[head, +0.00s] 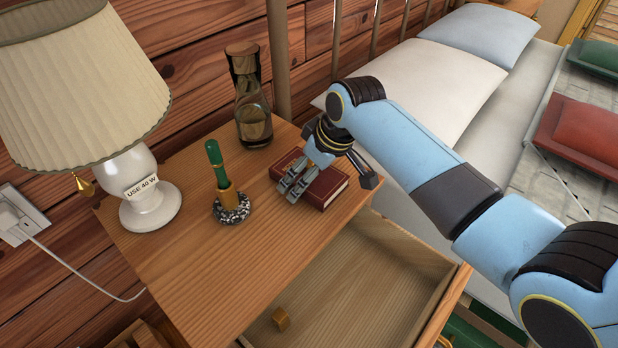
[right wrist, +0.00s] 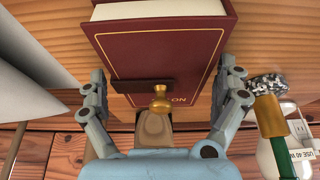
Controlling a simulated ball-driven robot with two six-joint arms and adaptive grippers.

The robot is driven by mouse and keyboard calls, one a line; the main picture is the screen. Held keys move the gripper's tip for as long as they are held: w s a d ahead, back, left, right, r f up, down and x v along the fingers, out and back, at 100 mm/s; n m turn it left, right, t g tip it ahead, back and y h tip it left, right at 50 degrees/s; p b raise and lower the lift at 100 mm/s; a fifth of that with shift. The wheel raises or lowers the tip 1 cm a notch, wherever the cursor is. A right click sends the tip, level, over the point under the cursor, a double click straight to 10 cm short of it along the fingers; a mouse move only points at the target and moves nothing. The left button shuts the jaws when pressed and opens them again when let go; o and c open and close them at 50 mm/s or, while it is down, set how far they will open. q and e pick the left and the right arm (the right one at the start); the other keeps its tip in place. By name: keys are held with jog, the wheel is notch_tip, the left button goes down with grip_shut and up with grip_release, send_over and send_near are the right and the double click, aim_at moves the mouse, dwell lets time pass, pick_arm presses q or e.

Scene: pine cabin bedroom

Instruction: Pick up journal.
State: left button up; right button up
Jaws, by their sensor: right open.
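The journal (head: 328,192) is a closed dark red book lying flat on the nightstand top, near its right edge. In the right wrist view its red cover (right wrist: 150,52) has a gold border line, and its pale page edges face the top of the picture. A dark strap and a brass knob show against the cover. My right gripper (head: 292,184) is open over the journal, with its fingers pointing down. In the right wrist view its fingers (right wrist: 165,76) stand on either side of the book; I cannot tell whether they touch it. My left gripper is out of view.
On the nightstand (head: 215,290) stand a glass carafe (head: 252,125), a green pen in a speckled holder (head: 231,207) and a lamp (head: 150,205). An open drawer (head: 350,290) juts out below, with a small wooden piece (head: 281,318) inside. The bed (head: 440,85) is at right.

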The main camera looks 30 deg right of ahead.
jog(key=c, duration=1.1)
jog(key=shift+r, duration=0.1)
jog(key=shift+c, duration=0.8)
jog(key=shift+r, duration=0.1)
